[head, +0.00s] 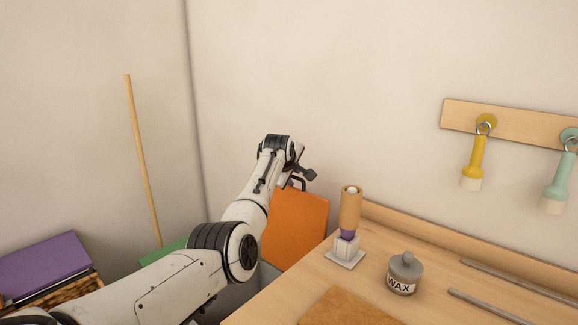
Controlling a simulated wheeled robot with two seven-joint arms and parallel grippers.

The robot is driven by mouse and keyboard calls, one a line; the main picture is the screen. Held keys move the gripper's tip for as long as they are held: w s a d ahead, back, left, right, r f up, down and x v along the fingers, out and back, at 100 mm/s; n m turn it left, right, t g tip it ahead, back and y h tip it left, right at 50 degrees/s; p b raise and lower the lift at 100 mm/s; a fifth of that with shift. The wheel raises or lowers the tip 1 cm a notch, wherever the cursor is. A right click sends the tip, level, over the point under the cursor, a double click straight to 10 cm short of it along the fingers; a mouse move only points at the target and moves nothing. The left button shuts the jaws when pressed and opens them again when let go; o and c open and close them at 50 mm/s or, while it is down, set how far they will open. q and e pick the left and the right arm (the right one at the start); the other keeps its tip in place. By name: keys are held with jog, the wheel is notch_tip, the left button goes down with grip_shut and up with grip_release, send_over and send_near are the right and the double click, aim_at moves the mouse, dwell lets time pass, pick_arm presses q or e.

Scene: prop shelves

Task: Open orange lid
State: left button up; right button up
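The orange lid (298,230) stands steeply tilted, close to upright, in front of the back wall and left of the wooden bench. Its lower left part is hidden behind my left arm. My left gripper (306,177) is at the lid's top edge, by a small dark handle-like part. The gripper is small and partly hidden by its own wrist, so I cannot tell whether its fingers are shut on anything. My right gripper is not in view.
A grey container edge (240,292) shows below the lid. A purple lid (44,263) on a wicker basket and a green panel (165,252) are left. The bench (262,306) holds a wax jar (404,275) and a wooden-handled tool (350,212). A pole (142,160) leans behind.

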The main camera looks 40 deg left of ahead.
pick_arm(q)
jog(key=shift+s+d, duration=0.3)
jog(key=shift+d, duration=0.15)
jog(key=v, duration=0.8)
jog(key=shift+r, duration=0.5)
jog(key=shift+w+a, duration=0.1)
